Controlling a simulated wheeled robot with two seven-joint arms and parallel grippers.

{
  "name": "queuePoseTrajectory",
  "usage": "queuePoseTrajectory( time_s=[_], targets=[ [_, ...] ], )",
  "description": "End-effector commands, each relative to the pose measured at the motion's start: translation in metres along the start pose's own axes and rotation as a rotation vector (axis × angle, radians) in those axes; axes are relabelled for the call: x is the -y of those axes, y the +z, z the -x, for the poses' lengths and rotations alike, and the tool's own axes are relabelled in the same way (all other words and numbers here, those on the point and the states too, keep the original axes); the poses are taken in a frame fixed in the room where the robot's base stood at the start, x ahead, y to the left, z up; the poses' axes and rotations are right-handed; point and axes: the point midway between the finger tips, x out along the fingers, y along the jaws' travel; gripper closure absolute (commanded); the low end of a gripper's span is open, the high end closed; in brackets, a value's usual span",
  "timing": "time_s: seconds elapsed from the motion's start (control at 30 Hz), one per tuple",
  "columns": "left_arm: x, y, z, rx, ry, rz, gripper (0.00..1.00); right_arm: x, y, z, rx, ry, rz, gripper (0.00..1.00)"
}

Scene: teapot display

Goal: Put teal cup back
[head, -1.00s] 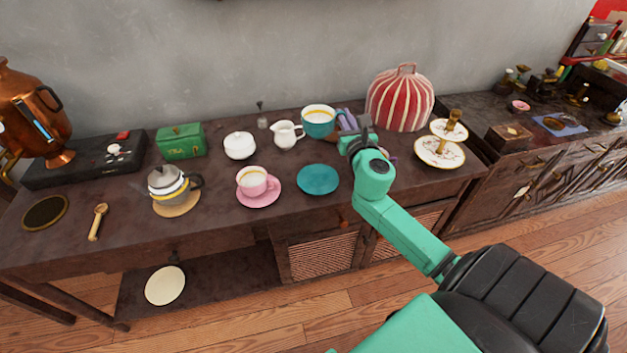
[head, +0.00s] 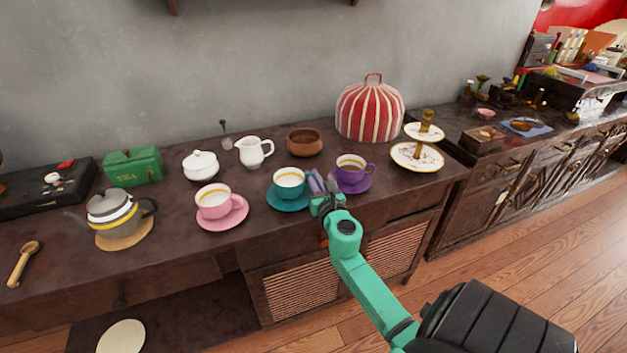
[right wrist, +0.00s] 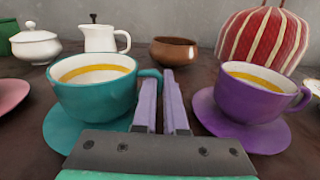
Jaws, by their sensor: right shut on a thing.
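The teal cup (head: 289,186), with pale contents and a yellow band inside, is upright over the teal saucer (head: 275,203). I cannot tell whether it rests on the saucer or hangs just above it. My right gripper (head: 318,184) is at the cup's right side, shut on its handle. In the right wrist view, the two purple fingers (right wrist: 162,85) close by the handle of the teal cup (right wrist: 95,92), and the teal saucer (right wrist: 58,132) shows below. My left gripper is not in view.
A purple cup (head: 350,175) on its saucer stands close to the right of my gripper. A pink cup (head: 212,202) on a pink saucer is to the left. Behind are a brown bowl (head: 305,142), a white jug (head: 254,152) and a striped cover (head: 370,112).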

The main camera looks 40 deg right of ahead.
Motion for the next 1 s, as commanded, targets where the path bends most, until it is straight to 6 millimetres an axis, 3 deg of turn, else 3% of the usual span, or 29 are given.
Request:
queuePoseTrajectory(
  time_s=[0.03,0.1,0.5,0.67,1.0],
  targets=[
    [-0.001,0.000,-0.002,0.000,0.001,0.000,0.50,0.000,-0.003,0.000,0.000,0.000,0.001,0.87],
    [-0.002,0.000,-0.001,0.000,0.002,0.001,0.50,0.000,-0.001,0.000,0.000,0.000,0.001,0.61],
    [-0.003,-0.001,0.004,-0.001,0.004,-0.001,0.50,0.000,0.004,0.001,0.000,0.000,0.000,0.61],
    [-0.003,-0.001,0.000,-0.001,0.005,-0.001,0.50,0.000,0.000,0.025,-0.003,0.000,0.002,0.61],
    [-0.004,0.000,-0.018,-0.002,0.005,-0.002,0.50,0.000,-0.003,0.101,-0.002,-0.001,0.000,0.61]
  ],
)
